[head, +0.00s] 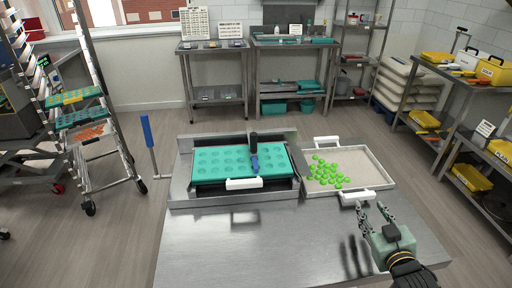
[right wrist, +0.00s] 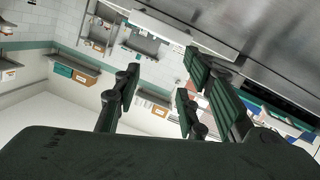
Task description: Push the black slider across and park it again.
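The black slider (head: 253,138) stands upright at the back edge of the depositor, a little right of its middle. A blue piece (head: 254,163) sits in line below it over the teal mould (head: 207,166), which has rows of round cavities. My right gripper (head: 372,209) is over the right part of the steel table, in front of the white-handled tray and well away from the slider. Its fingers are apart with nothing between them, as the right wrist view also shows (right wrist: 160,90). My left gripper is not in view.
A pale tray (head: 375,173) with green gummies (head: 327,172) and white handles lies right of the depositor. A blue-handled lever (head: 148,132) stands to its left. The front of the steel table (head: 250,235) is clear. A rack (head: 85,110) stands at left, shelves at right.

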